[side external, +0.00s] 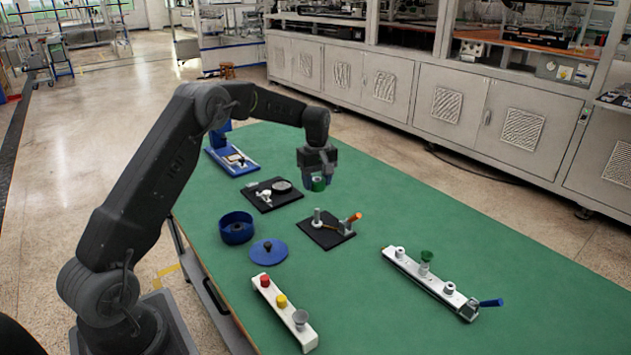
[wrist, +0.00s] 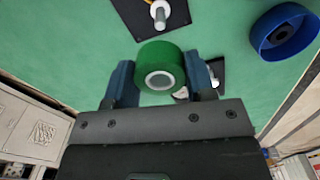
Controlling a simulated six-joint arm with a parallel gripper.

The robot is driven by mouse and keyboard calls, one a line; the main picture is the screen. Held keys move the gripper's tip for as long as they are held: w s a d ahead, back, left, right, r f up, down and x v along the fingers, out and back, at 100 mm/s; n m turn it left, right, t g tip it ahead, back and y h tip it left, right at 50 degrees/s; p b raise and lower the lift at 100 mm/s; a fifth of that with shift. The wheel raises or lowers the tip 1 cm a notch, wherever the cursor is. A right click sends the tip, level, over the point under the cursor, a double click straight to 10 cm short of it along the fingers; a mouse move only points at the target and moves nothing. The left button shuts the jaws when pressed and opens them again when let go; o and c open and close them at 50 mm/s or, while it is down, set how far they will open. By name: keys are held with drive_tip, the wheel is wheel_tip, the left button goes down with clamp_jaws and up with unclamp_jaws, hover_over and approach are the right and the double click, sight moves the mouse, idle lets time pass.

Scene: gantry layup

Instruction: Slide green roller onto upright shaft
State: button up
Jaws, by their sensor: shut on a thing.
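The green roller (wrist: 157,60) has a white hub with a hole and sits between the two blue fingers of my gripper (wrist: 162,85), which is shut on it. In the side view my gripper (side external: 318,180) holds the roller (side external: 318,184) above the green table. The upright shaft (side external: 317,215) is a pale peg on a black plate (side external: 330,240), below and apart from the roller. In the wrist view the shaft (wrist: 160,14) shows at the top, beyond the roller.
An orange-tipped lever (side external: 353,219) stands on the shaft's plate. A blue open cup (side external: 236,228) and blue lid (side external: 269,251) lie to the left. A white strip with coloured knobs (side external: 283,309) is in front, and another white rail (side external: 428,278) is at the right. A black plate (side external: 272,194) lies behind.

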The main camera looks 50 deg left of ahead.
sight(317, 209)
drive_tip(key=shift+f, duration=2.9)
drive_tip(key=shift+f, duration=3.05)
drive_tip(key=o, duration=1)
wheel_tip(317, 209, up, 14)
drive_tip(key=shift+f, duration=0.1)
